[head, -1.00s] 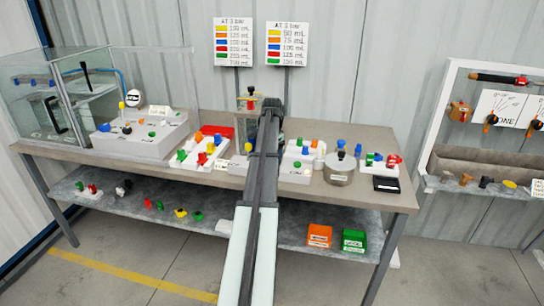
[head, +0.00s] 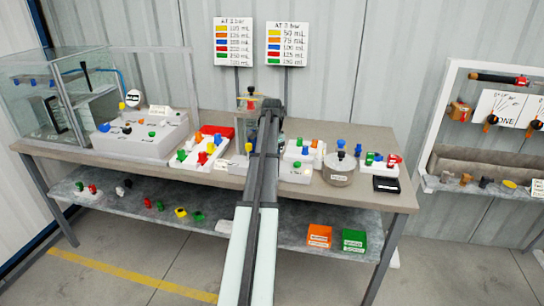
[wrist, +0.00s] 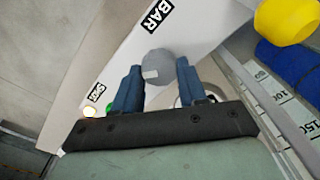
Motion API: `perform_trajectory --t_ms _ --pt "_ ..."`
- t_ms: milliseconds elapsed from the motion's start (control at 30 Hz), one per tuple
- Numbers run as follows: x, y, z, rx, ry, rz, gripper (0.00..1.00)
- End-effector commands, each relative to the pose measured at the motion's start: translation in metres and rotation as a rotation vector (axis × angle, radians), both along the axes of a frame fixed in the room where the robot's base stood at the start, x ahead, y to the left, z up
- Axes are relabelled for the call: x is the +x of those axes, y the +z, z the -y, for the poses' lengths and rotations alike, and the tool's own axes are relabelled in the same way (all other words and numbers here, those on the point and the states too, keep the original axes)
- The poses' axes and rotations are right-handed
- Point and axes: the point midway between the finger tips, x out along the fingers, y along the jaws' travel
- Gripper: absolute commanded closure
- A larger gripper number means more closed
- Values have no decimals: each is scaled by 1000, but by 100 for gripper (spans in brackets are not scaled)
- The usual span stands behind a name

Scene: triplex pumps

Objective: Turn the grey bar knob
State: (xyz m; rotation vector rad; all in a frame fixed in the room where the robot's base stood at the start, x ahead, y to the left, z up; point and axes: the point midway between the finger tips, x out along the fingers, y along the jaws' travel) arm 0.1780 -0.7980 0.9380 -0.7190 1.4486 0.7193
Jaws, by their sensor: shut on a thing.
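The grey knob (wrist: 160,66) shows in the wrist view as a round grey cap with a small pale mark. It sits on a white panel (wrist: 112,62) beside a printed BAR label (wrist: 158,16). My gripper (wrist: 158,78) has its two blue fingers on either side of the knob and is shut on it. The fingers cover part of the knob's sides. In the head view my arm hides the knob and the fingertips.
In the wrist view, a yellow cap (wrist: 287,20) is at the upper right, a blue cylinder (wrist: 292,66) lies below it, and a graduated scale (wrist: 282,104) runs close by. A green button (wrist: 109,107) is at the left. Several coloured-knob panels stand on the bench (head: 375,140).

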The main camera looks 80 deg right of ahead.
Motion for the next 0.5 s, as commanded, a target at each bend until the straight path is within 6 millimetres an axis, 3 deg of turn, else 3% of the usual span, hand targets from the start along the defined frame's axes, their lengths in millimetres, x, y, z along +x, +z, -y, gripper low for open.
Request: perform_trajectory --t_ms 267,500 --pt "0 0 0 0 56 0 89" --pt "1 0 1 0 216 0 89"
